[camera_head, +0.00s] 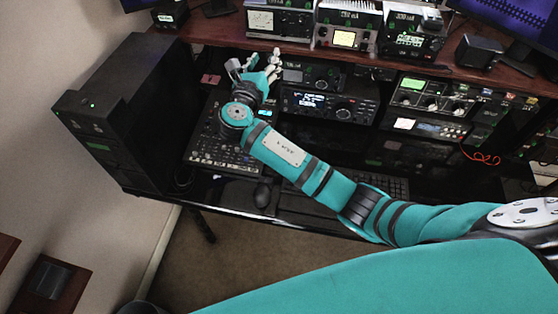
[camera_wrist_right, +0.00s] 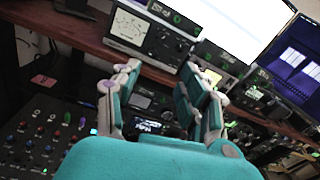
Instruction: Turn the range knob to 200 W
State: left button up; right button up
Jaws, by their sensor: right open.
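A boxy unit with a pale meter face (camera_head: 278,21) stands on the upper shelf, above and beyond my right gripper (camera_head: 256,64). The right wrist view shows the same meter unit (camera_wrist_right: 143,32), with small dark controls to the right of its dial. I cannot read a range label or a 200 W mark, nor tell which control is the range knob. My right gripper also shows in the right wrist view (camera_wrist_right: 166,80), open and empty, its fingers apart and below the unit's front. It appears clear of the unit. My left gripper is out of view.
More units stand to the right, one with a lit yellowish meter (camera_head: 344,39). A radio (camera_head: 330,103) sits under the shelf (camera_head: 215,32). A mixer panel with many knobs (camera_head: 215,145) lies below my right wrist. A black computer tower (camera_head: 122,112) stands left.

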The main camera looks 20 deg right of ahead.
jog(key=s+f+m+g+y, duration=0.1)
jog(key=s+f+m+g, duration=0.1)
jog(key=f, duration=0.6)
jog(key=s+f+m+g+y, duration=0.1)
jog(key=s+f+m+y, duration=0.1)
jog(key=s+f+m, duration=0.3)
jog(key=s+f+m+g+y+b, duration=0.1)
jog(key=s+f, duration=0.4)
jog(key=f, duration=0.5)
jog(key=shift+d+f+m+g+y, duration=0.45)
jog(key=shift+m+g+y, duration=0.3)
jog(key=shift+m, duration=0.55)
